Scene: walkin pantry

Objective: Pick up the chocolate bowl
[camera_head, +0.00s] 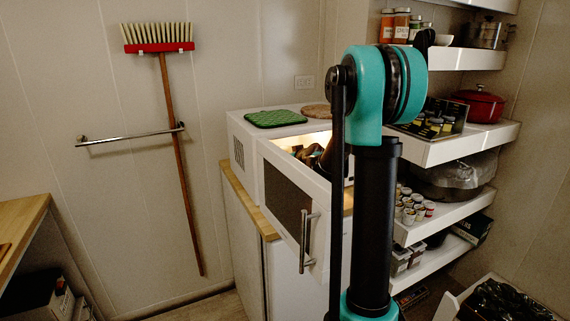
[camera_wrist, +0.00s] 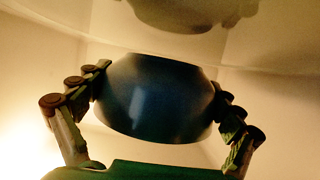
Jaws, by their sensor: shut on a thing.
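The bowl is inside the lit white microwave (camera_head: 242,150), whose door (camera_head: 290,205) stands open. In the head view my gripper (camera_head: 312,156) is partly visible inside the microwave opening, and my arm covers part of it. I cannot make out the bowl there. Its contents are not visible.
A green pot holder (camera_head: 275,118) and a round brown board (camera_head: 316,111) lie on top of the microwave. The open door with its handle (camera_head: 306,240) is close to my arm. White shelves (camera_head: 455,148) with jars and a red pot (camera_head: 480,105) stand at right.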

